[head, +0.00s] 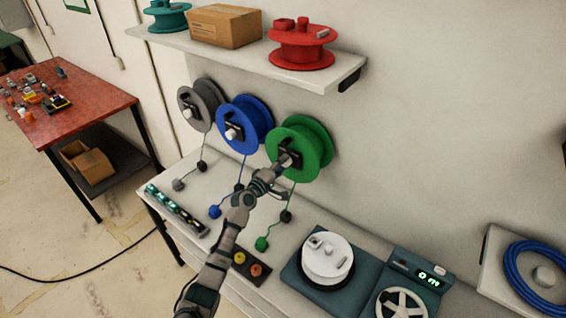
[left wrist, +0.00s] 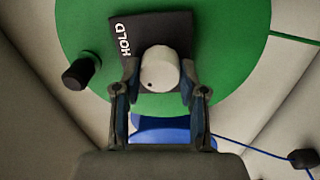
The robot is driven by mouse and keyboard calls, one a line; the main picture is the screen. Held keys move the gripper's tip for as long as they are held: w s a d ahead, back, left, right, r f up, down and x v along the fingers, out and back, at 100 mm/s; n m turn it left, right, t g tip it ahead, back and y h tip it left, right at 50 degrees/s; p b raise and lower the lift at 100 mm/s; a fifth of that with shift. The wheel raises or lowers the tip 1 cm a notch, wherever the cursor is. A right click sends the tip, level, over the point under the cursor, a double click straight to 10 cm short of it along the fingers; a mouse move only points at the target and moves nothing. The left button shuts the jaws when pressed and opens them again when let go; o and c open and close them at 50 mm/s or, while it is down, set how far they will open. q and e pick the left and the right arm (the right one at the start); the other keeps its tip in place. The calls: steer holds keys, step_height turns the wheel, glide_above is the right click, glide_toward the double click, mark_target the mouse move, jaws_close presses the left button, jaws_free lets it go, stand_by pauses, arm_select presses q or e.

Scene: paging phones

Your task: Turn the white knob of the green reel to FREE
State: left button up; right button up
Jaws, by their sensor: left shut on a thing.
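The green reel (head: 313,140) hangs on the wall as the rightmost of three reels; its face fills much of the left wrist view (left wrist: 235,40). A dark plate (left wrist: 125,40) at its middle reads HOLD; other lettering is hidden or out of view. The white knob (left wrist: 160,68) sits on this plate and has a small dark dot at its lower left. My left gripper (head: 282,168) reaches the reel's middle, its two fingers (left wrist: 159,82) shut on opposite sides of the knob. My right gripper is in neither view.
Blue (head: 251,120) and grey (head: 208,100) reels hang to the left. A shelf (head: 345,72) with a red reel (head: 302,48) and a box (head: 225,27) is above. The bench below holds a white reel (head: 327,258) and a device with a display (head: 428,275).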

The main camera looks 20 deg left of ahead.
arm_select(q)
steer(key=shift+n, duration=0.6)
steer(key=shift+f+p, duration=0.15)
steer(key=shift+p, duration=0.15)
steer(key=o, duration=0.9)
steer(key=shift+o, duration=1.2)
steer(key=shift+a, duration=0.1)
steer(key=shift+w+a, duration=0.1)
steer(key=v, duration=1.2)
steer(key=shift+f, duration=0.2)
